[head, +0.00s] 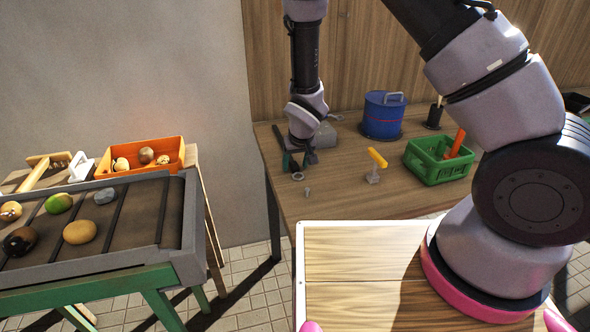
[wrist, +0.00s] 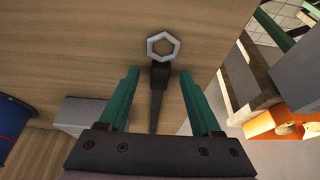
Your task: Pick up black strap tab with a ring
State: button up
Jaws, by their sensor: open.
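The black strap tab (wrist: 159,78) lies on the wooden table in the wrist view, with a pale six-sided ring (wrist: 163,36) at its far end. My gripper (wrist: 160,73) is open, its two green fingers on either side of the tab with gaps between. The ring lies beyond the fingertips. The tab's near end is hidden by the gripper body. In the head view my gripper (head: 299,160) is low over the table's left part, and a small ring (head: 297,177) lies just in front of it. The tab itself is hard to make out there.
A grey block (wrist: 82,113) is left of my gripper in the wrist view. An orange bin (head: 175,148) stands off to the left.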

aim_at(296, 167)
jog(key=shift+w+f, duration=0.1)
grip_shut()
notch_tip(296, 167, up, 10)
dwell(0.7)
